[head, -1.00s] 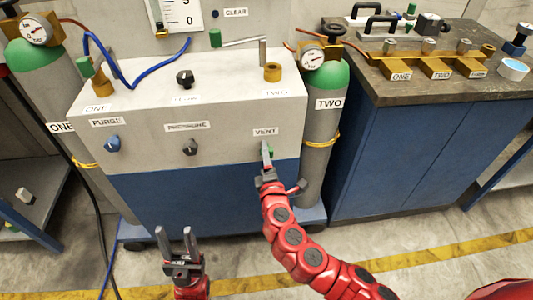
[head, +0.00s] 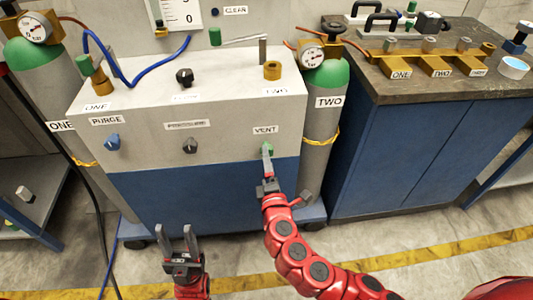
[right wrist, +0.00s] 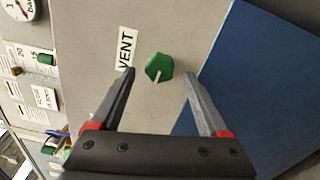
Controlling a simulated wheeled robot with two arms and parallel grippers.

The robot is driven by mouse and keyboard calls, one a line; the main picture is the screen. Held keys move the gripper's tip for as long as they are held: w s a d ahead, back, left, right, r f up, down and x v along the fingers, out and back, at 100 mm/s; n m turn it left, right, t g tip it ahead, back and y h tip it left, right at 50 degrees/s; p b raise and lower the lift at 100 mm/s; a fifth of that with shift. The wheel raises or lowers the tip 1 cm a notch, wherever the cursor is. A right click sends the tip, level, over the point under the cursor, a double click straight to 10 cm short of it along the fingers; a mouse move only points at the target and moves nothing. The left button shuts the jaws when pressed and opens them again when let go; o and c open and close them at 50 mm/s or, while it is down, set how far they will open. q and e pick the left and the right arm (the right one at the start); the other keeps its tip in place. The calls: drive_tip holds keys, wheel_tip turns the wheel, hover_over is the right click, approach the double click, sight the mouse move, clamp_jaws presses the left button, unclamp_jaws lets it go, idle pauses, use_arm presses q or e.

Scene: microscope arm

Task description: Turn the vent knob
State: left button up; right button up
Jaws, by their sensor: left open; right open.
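The green vent knob (head: 267,149) is on the cabinet's front, under the VENT label (head: 265,130). In the right wrist view the knob (right wrist: 159,67) has a pale pointer mark slanting to the lower left, beside the VENT label (right wrist: 126,48). My right gripper (head: 267,163) is open in front of the knob. In the wrist view its two fingertips (right wrist: 159,73) lie on either side of the knob, with clear gaps and nothing held. My left gripper (head: 188,236) is open and empty, low in front of the cabinet's blue lower part.
The blue purge knob (head: 112,142) and a dark pressure knob (head: 190,145) sit left on the same panel. Cylinder TWO (head: 323,125) stands right of the cabinet. A blue workbench (head: 410,150) is further right. The floor in front is open.

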drive_tip(key=s+d, duration=0.1)
drive_tip(key=s, duration=1.2)
drive_tip(key=shift+s+p, duration=0.3)
drive_tip(key=shift+p, duration=0.15)
